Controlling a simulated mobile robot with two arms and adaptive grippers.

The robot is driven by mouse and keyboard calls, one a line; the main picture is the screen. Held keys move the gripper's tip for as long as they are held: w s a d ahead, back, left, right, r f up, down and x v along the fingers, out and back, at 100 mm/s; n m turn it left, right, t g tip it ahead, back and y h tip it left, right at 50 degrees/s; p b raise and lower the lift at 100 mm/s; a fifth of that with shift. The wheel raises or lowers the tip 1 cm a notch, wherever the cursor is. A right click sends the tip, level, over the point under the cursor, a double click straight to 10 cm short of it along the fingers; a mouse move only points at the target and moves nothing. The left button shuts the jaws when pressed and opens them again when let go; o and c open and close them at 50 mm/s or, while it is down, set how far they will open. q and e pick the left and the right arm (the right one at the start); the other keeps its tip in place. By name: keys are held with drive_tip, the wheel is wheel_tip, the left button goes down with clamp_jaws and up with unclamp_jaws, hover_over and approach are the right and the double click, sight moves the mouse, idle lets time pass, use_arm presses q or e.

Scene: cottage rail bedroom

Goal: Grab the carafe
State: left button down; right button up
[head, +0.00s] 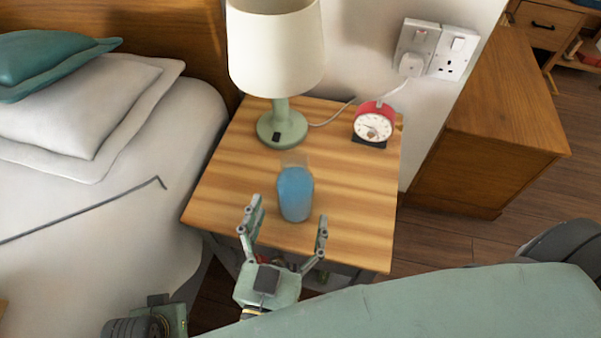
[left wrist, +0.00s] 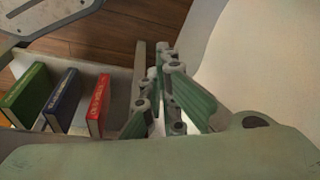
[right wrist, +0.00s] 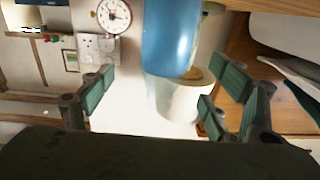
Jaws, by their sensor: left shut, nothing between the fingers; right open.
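The carafe (head: 295,192) is a clear vessel with blue contents, standing upright on the wooden nightstand (head: 225,180) near its front edge. My right gripper (head: 287,215) is open, its two fingers spread on the near side of the carafe, with nothing held. In the right wrist view the carafe (right wrist: 170,40) appears ahead of and between the spread fingers (right wrist: 155,98), apart from them. My left gripper (left wrist: 165,85) is shut and empty in the left wrist view, beside a shelf with books. In the head view only part of my left arm shows at the bottom.
A green lamp with a cream shade (head: 275,50) and a red alarm clock (head: 374,124) stand behind the carafe. A bed (head: 110,215) is at left, a wooden cabinet (head: 490,120) at right. Books (left wrist: 95,103) stand in an open compartment near my left gripper.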

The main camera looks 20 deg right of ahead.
sight(295, 184)
drive_tip(key=shift+x, duration=1.2)
drive_tip(key=x, duration=0.5)
drive_tip(key=shift+w+a+f, duration=0.1)
drive_tip(key=shift+w+a, duration=0.1)
drive_tip(key=shift+a, duration=0.1)
drive_tip(key=shift+c, duration=0.3)
drive_tip(key=c, duration=1.9)
